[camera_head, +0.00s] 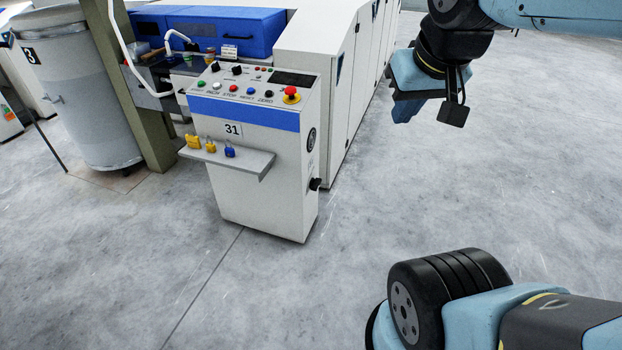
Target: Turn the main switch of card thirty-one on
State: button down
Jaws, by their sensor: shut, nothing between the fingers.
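The control console (258,190) of card 31 stands left of centre, a white cabinet with a blue band and the number plate 31 (232,129). A black rotary knob (316,184), which looks like the main switch, sticks out low on its right side face. Its exact turn position is too small to tell. A round dark emblem or dial (311,140) sits above it. My gripper (404,110) hangs in the upper right, shut and empty, apart from the console and to the right of the knob.
The console top carries buttons and a red emergency stop (292,95) on yellow. A shelf (245,160) with yellow and blue padlocks juts from its front. The white machine body (325,60) stands behind. A grey can (85,95) is at left. Floor to the right is clear.

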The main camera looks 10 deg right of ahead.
aim_at(314, 184)
jog(key=u, duration=0.05)
jog(key=i, duration=0.9)
jog(key=z, duration=0.05)
jog(key=k, duration=1.25)
jog(key=z, duration=0.4)
jog(key=i, duration=1.7)
jog(key=u, duration=0.55)
